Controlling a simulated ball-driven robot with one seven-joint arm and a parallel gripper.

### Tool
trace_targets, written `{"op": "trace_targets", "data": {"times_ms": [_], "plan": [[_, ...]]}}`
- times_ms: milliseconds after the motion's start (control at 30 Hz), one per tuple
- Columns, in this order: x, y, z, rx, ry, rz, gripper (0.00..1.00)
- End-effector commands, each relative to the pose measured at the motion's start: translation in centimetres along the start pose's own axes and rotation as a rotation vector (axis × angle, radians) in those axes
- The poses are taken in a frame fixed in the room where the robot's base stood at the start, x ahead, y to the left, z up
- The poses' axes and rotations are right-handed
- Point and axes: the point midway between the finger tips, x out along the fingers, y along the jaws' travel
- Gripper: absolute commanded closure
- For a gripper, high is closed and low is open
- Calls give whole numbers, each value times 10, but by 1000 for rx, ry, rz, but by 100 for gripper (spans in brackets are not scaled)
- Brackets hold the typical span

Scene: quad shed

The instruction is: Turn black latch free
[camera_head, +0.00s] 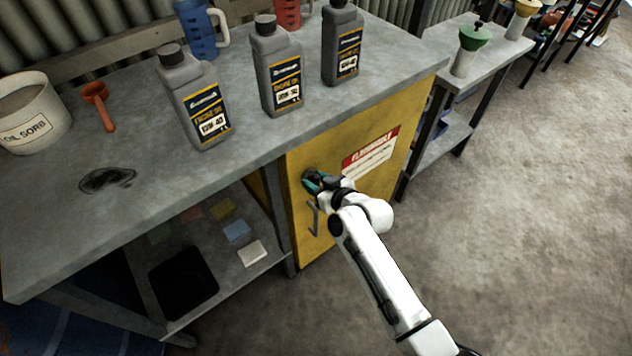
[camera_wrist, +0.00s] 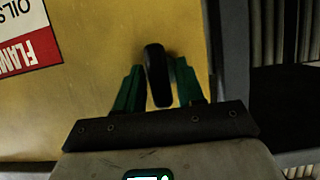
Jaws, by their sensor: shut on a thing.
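The yellow cabinet door (camera_head: 330,205) is under the right end of the workbench. The black latch (camera_wrist: 157,75) is a short rounded bar on the yellow door; in the wrist view it stands nearly upright, tilted slightly, with its lower part between my gripper's green fingers. My gripper (camera_wrist: 158,82) is shut on it. In the head view, my gripper (camera_head: 314,183) is at the door's upper left, and hides most of the latch. The door looks closed.
A grey bent pull handle (camera_head: 314,218) is just below my gripper. A red and white label (camera_head: 370,152) is to the right. Concrete floor (camera_head: 500,220) at right is clear.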

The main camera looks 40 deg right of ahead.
Motion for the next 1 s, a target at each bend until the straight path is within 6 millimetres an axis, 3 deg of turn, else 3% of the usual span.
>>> {"op": "trace_targets", "data": {"times_ms": [100,467,1000], "plan": [[0,0,0,1,0,0,53],[-6,0,0,0,0,0,53],[-93,-1,2,0,-2,-1,53]]}}
